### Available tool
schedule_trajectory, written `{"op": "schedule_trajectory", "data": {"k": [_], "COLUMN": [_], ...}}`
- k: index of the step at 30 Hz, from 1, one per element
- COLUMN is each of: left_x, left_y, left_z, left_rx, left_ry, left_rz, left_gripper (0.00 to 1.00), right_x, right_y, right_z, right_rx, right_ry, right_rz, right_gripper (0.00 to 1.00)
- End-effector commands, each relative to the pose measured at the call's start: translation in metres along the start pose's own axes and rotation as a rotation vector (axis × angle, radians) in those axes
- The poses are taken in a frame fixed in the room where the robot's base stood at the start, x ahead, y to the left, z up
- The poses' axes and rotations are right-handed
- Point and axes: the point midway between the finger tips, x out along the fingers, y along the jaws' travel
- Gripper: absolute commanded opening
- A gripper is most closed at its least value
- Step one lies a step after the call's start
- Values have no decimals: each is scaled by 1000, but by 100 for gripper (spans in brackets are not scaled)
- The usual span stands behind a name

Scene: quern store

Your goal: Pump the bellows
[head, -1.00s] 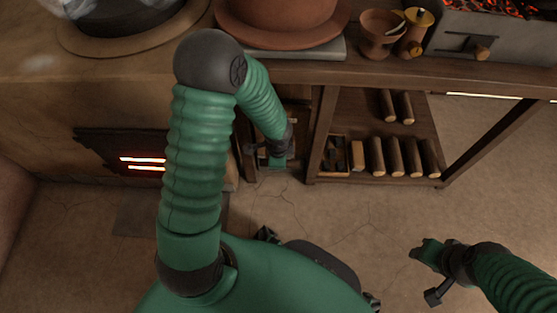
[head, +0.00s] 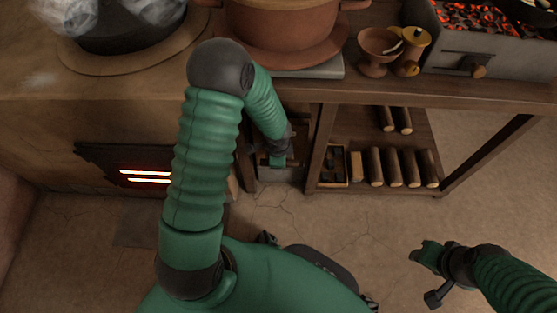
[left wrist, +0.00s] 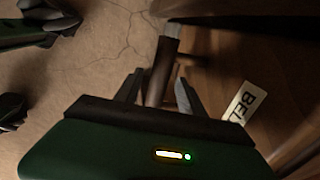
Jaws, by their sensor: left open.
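In the left wrist view a dark bar (left wrist: 160,70) with a pale end and a short side peg lies between the two fingers of my left gripper (left wrist: 157,88). The fingers are open, one on each side of it. A white label (left wrist: 245,101) reading "BEL" stands to the right on brown wood; the rest of its word is cut off. In the head view my left gripper (head: 278,158) is low under the table's left part, and my arm hides most of the bellows area. My right gripper (head: 422,252) is low over the floor at the right; its jaws are too small to read.
A wooden table (head: 420,92) holds a terracotta pot (head: 290,30), small cups and a coal tray (head: 470,58). Its lower shelf (head: 385,148) carries several logs. A stove with a glowing slot (head: 145,176) is at the left. The floor at the right is clear.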

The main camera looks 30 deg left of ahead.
Motion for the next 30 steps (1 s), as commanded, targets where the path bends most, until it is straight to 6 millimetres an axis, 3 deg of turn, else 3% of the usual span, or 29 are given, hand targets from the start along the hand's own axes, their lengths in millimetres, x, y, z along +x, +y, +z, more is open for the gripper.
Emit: {"op": "schedule_trajectory", "data": {"k": [4, 7, 21, 25, 30], "left_x": [-3, -19, -148, -164, -167], "left_y": [0, -2, -3, -2, -1], "left_z": [0, 0, 1, 0, 1], "left_rx": [0, 1, 0, -1, 0], "left_ry": [0, 0, 0, 1, 1], "left_rz": [0, -2, 0, 1, 2], "left_gripper": [47, 47, 47, 47, 47], "right_x": [-3, -14, -104, -114, -114], "right_y": [0, 0, 0, 0, 0], "right_z": [-1, -3, -25, -27, -27], "right_rx": [0, 0, 0, 0, 0], "right_ry": [0, 0, 0, 0, 0], "right_rz": [0, 0, 0, 0, 0], "right_gripper": [47, 47, 47, 47, 47]}}
